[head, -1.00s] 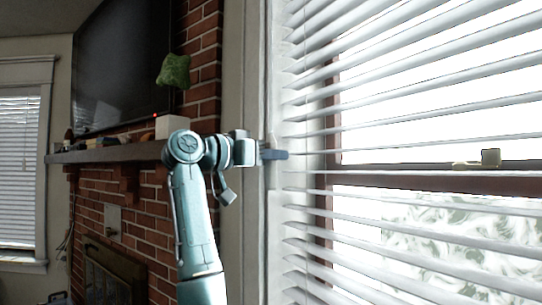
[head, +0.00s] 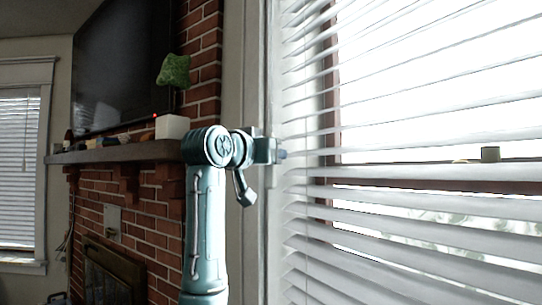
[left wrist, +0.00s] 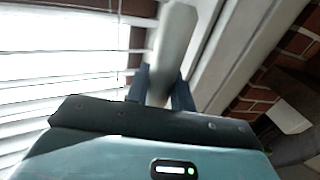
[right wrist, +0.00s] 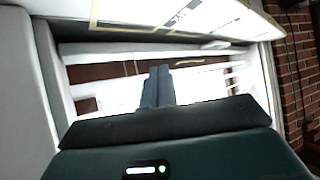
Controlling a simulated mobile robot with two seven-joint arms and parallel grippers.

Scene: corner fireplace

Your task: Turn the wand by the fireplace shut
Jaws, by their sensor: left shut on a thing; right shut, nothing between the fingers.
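The blinds (head: 420,205) cover the window at the right in the head view. Their slats are tilted, with bright gaps between them. The wand (left wrist: 175,40) is a pale grey rod, large in the left wrist view, running up from between my left fingers. My left gripper (head: 283,154) is shut on it at the left edge of the blinds; it also shows in the left wrist view (left wrist: 164,88). In the head view the gripper mostly hides the wand. My right gripper (right wrist: 158,85) is shut and empty in the right wrist view, outside the head view.
A brick fireplace (head: 150,215) with a mantel (head: 120,153) stands left of my left arm. A plant in a white pot (head: 172,127) and small objects stand on the mantel, below a dark television (head: 120,65). The window frame (head: 246,80) is close beside the left gripper.

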